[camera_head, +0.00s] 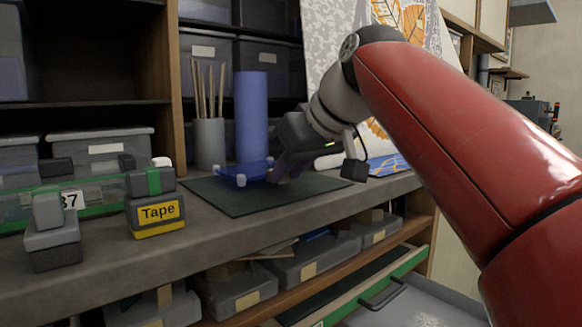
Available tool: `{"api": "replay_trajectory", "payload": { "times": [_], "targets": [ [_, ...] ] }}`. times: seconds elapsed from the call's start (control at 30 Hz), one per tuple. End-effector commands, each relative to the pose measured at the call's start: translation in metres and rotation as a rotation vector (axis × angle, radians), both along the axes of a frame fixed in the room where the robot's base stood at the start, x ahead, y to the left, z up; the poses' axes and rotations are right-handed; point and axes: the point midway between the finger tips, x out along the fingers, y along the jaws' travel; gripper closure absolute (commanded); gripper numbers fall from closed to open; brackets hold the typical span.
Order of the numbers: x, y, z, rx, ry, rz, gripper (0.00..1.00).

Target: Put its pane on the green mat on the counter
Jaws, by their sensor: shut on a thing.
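The green mat (227,204) lies flat on the grey counter, dark green and mostly bare. A blue translucent pane (243,172) with small pale corner pieces is at my gripper (278,172), over the back middle of the mat. My gripper is shut on the pane's right side. The pane looks roughly level and close to the mat; I cannot tell whether it touches it. My gripper and wrist hide part of the pane's right end and of the mat behind.
A grey cup (210,143) of sticks and a blue cylinder (251,115) stand behind the mat. A tape dispenser (155,207) and a grey block-like device (50,235) stand on the left. An open drawer (400,300) juts out below the counter. The mat's front is clear.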

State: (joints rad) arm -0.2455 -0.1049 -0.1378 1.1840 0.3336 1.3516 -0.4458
Motion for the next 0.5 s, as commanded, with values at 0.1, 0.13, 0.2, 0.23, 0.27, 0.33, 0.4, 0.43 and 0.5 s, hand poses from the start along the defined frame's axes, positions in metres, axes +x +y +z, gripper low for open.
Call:
{"api": "replay_trajectory", "payload": {
  "times": [0.1, 0.13, 0.2, 0.23, 0.27, 0.33, 0.4, 0.43, 0.5],
  "targets": [
    [-0.0002, 0.0, -0.0028, 0.001, -0.001, 0.0, 1.0],
    [-0.0002, 0.0, -0.0035, 0.001, -0.001, 0.0, 1.0],
    [-0.0002, 0.0, -0.0049, 0.001, -0.001, 0.0, 1.0],
    [-0.0002, 0.0, -0.0054, 0.001, -0.001, 0.0, 1.0],
    [-0.0002, 0.0, -0.006, 0.001, -0.001, 0.0, 1.0],
    [-0.0002, -0.0001, -0.0074, 0.001, -0.001, 0.0, 1.0],
    [-0.0002, -0.0001, -0.0088, 0.001, -0.002, 0.0, 1.0],
    [-0.0003, 0.0, -0.0094, 0.001, -0.001, 0.0, 1.0],
    [-0.0003, 0.0, -0.0091, 0.001, -0.002, 0.001, 0.73]
  ]
}}
